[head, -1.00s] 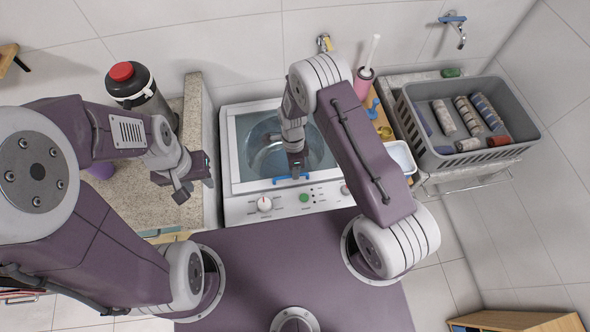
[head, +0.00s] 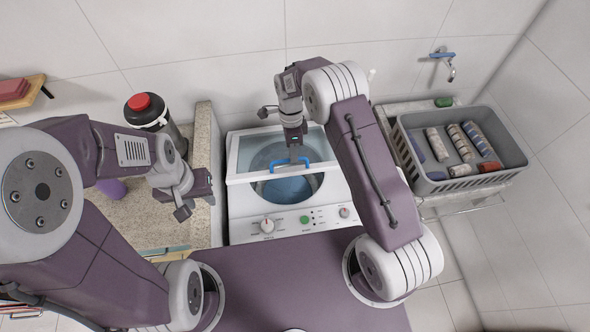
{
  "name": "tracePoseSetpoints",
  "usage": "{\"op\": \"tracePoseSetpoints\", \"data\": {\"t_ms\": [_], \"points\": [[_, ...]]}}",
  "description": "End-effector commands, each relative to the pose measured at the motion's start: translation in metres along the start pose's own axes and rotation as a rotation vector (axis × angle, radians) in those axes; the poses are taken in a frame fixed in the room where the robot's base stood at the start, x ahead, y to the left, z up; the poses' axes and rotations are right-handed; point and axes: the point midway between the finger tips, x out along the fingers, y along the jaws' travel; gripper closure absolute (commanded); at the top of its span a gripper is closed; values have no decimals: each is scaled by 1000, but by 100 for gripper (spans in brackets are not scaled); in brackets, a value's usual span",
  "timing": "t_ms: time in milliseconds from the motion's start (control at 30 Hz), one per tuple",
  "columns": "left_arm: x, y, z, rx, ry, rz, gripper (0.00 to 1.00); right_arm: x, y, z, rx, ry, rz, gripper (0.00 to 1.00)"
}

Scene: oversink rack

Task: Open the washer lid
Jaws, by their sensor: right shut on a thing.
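The white washer (head: 290,230) stands in the middle, with knobs and a green button on its front panel. Its lid (head: 240,167), clear with a white frame, is tilted up at the front, and the round tub (head: 287,188) shows below and through it. A blue handle (head: 302,161) is on the lid's front edge. My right gripper (head: 294,150) is shut on the blue handle, and its fingertips are partly hidden. My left gripper (head: 193,207) hangs by the counter to the left of the washer, apart from it; its jaw opening is not clear.
A grey basket (head: 455,178) with several rolled cloths stands on the right-hand counter. A black bottle with a red cap (head: 143,103) stands on the left speckled counter (head: 130,215). A wall tap (head: 445,60) is at the back right.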

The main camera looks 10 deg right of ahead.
Motion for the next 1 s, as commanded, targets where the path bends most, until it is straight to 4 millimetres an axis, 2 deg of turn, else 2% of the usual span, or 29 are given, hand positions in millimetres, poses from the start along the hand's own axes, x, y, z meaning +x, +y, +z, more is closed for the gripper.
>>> {"op": "tracePoseSetpoints", "data": {"t_ms": [33, 300, 833, 867, 900, 1000], "points": [[-4, 0, 0, 0, 0, 0, 64, -12, -12, 0, 0, -3, -29, 100], [-9, 0, -1, 0, 0, 0, 64, -37, -29, -1, 0, -1, -25, 100], [-9, 0, -1, 0, 0, 0, 64, -42, -34, -2, 0, 0, -23, 100], [-9, 0, -1, 0, 0, 0, 64, -42, -34, -2, 0, 1, -23, 80], [-9, 0, -1, 0, 0, 0, 64, -42, -34, -1, 0, 0, -23, 69], [-9, 0, -1, 0, 0, 0, 64, -42, -33, -1, 0, 0, -20, 67]]}}
